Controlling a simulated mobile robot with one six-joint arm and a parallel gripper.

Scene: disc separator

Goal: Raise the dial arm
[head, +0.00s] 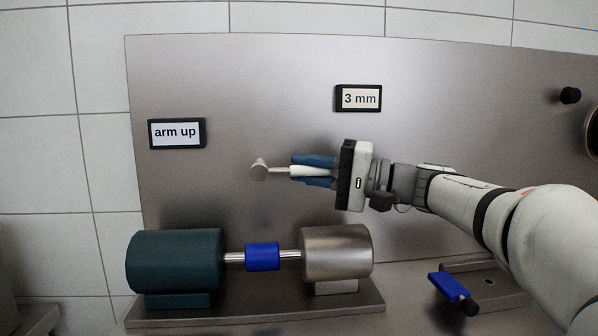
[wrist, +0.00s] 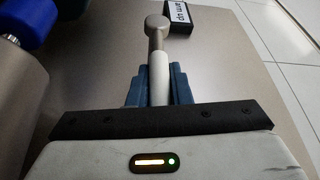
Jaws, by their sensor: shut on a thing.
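The dial arm (head: 259,169) sticks out from the steel panel, with a grey round end at left, a thin rod and a white grip. It lies about level in the head view. My gripper (head: 296,170) comes from the right, its blue fingers closed above and below the white grip. In the wrist view the dial arm (wrist: 157,38) runs between the blue fingers of my gripper (wrist: 158,82). Part of the grip is hidden by the fingers.
A display reading "arm up" (head: 176,133) is at upper left, and one reading "3 mm" (head: 360,98) is above my gripper. Below stand a dark green motor (head: 174,260), a blue coupling (head: 262,256) and a steel drum (head: 337,252). A blue lever (head: 448,287) is at lower right.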

